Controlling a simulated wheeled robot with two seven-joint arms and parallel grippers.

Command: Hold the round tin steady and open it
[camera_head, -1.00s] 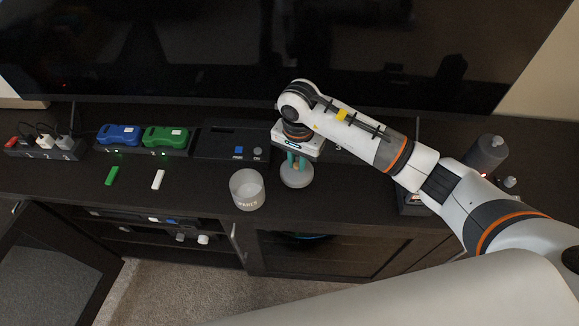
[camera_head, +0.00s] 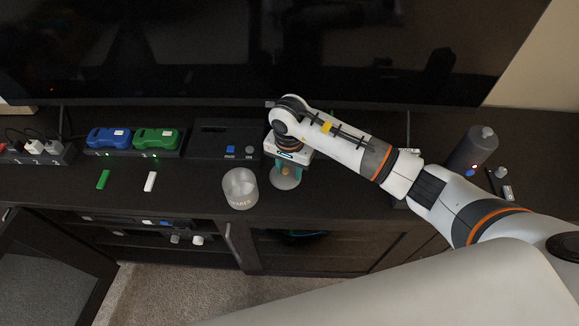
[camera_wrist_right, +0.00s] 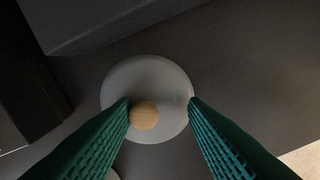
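The round tin (camera_head: 240,190) stands upright and open on the dark cabinet top, with lettering on its front. Its inside shows pale, but I cannot make out what is in it. A round grey lid (camera_head: 285,181) with a wooden knob lies on the cabinet top just right of the tin. My right gripper (camera_head: 286,172) points down over the lid. In the right wrist view its fingers (camera_wrist_right: 160,103) are apart on either side of the knob (camera_wrist_right: 144,115), which is nearer the left finger. The lid (camera_wrist_right: 168,80) lies flat below. My left gripper is out of view.
Blue and green devices (camera_head: 133,139) sit in a dock behind, left of a black tray (camera_head: 224,138). Green (camera_head: 103,180) and white (camera_head: 150,181) sticks lie in front. A dark cylinder (camera_head: 472,150) stands at right. The television (camera_head: 250,60) is behind; the cabinet's front edge is close.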

